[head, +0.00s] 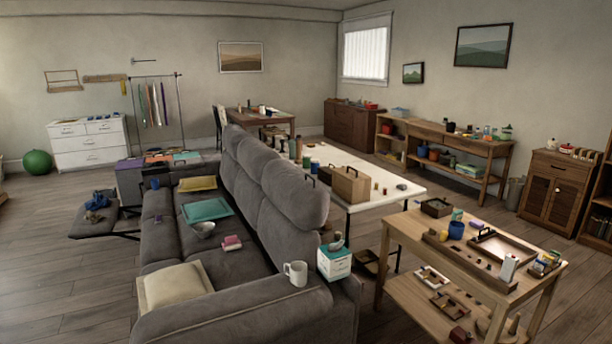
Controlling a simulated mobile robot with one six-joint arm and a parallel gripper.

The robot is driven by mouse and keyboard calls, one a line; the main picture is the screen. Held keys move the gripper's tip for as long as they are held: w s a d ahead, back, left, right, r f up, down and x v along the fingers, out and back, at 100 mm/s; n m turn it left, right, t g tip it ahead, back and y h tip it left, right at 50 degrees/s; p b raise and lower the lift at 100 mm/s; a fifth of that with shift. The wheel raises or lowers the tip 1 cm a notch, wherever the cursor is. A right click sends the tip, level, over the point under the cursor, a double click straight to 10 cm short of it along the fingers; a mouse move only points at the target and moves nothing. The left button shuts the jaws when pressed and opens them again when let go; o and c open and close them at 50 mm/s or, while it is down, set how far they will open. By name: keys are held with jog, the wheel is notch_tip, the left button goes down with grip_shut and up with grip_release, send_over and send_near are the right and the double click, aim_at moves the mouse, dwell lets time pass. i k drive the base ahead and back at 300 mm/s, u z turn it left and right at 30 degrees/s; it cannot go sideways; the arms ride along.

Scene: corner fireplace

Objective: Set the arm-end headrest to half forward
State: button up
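A long grey sofa (175,312) stands at left centre, its near arm at the bottom of the view. Several padded headrests run along the top of its back. The headrest at the near arm end (296,190) is a large rounded pad that rises above the back. It looks roughly upright; I cannot tell its exact tilt. Another headrest (250,168) lies behind it, farther along the back. My gripper is not in view.
A white mug (295,272) and a tissue box (334,262) stand on the near arm. A footrest (100,222) sticks out left. A white table (385,172) and wooden workbench (480,250) stand right; floor lower left is clear.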

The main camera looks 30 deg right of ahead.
aim_at(305, 201)
jog(key=u, duration=0.1)
jog(key=i, duration=0.95)
jog(key=u, duration=0.3)
